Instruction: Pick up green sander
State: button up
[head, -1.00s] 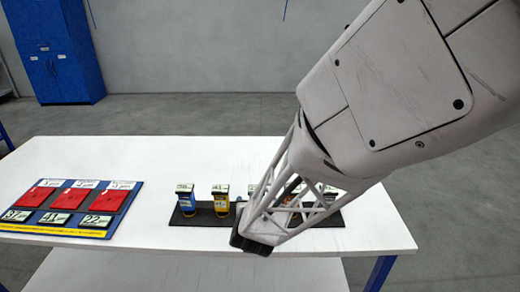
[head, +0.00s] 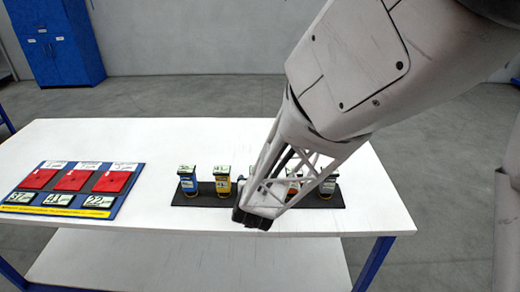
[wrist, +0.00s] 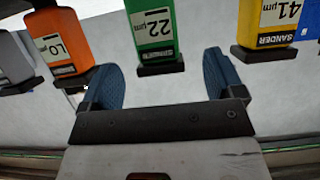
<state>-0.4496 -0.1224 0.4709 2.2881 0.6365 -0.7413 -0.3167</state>
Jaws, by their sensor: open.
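The green sander (wrist: 152,28), labelled 22 µm, shows at the top centre of the wrist view. It is between the lines of my gripper's two blue fingers and just beyond their tips. My gripper (wrist: 163,75) is open and empty, with the fingers apart on either side of the green sander's dark base. In the head view my gripper (head: 255,215) is at the front edge of the black rack. There my arm hides the green sander.
An orange sander (wrist: 62,40) stands close by the left finger, and a yellow sander (wrist: 270,30) stands right of the right finger. In the head view, a blue sander (head: 187,180) stands at the rack's left end. A board with red pads (head: 73,181) lies left on the white table (head: 130,140).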

jog(key=shift+w+f, duration=0.1)
jog(key=shift+w, duration=0.05)
jog(key=shift+x, duration=2.45)
jog(key=shift+d, duration=0.1)
jog(key=c, duration=1.2)
jog(key=shift+r, duration=0.95)
notch_tip(320, 180, up, 2)
jog(key=s+d, duration=0.1)
jog(key=s, duration=0.4)
jog(key=s+d, duration=0.2)
jog(key=s, duration=0.3)
jog(key=s+d+r, duration=0.1)
jog(key=s, duration=0.4)
jog(key=shift+s+d, duration=0.15)
jog(key=shift+d, duration=0.2)
